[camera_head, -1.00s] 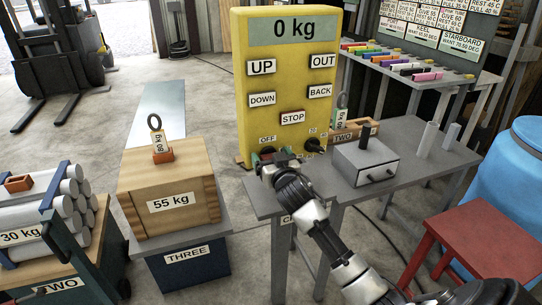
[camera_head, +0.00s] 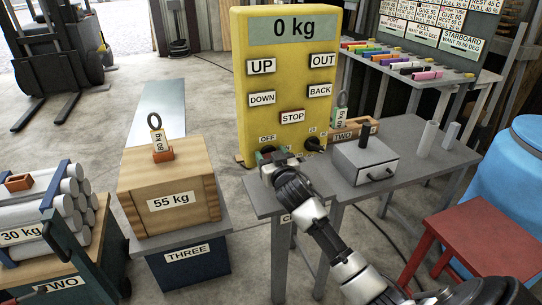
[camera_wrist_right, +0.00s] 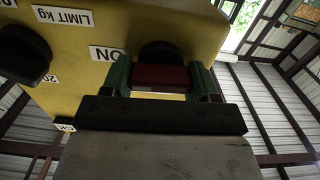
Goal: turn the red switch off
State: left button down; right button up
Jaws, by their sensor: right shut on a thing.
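The yellow control box (camera_head: 292,85) stands at the middle, with a screen reading 0 kg. My right gripper (camera_head: 267,157) is at its lower front, just below the OFF label (camera_head: 267,139). In the right wrist view, the green fingers of the gripper (camera_wrist_right: 160,80) stand on either side of the red switch (camera_wrist_right: 160,77), and the gripper is shut on it. A dark round base (camera_wrist_right: 159,52) shows behind the switch, beside the ON label (camera_wrist_right: 108,54). In the head view the gripper mostly hides the switch.
A black knob (camera_head: 315,144) sits on the box to the right of my gripper. A grey table (camera_head: 420,170) carries a grey box with a black lever (camera_head: 365,155). A wooden 55 kg crate (camera_head: 170,190) stands left. A red stool (camera_head: 485,235) is at right.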

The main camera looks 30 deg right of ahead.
jog(key=n+p, duration=0.1)
jog(key=n, duration=0.2)
jog(key=shift+n, duration=0.4)
jog(key=n+p, duration=0.1)
jog(key=n, duration=0.3)
jog(key=shift+a+n, duration=0.1)
jog(key=shift+n, duration=0.2)
jog(key=n+p, duration=0.1)
jog(key=n, duration=0.3)
jog(key=shift+f+n, duration=0.1)
jog(key=shift+n, duration=0.2)
jog(key=shift+a+f+n+p, duration=0.15)
jog(key=shift+n+p, duration=0.5)
jog(key=shift+n, duration=1.45)
jog(key=o, duration=0.9)
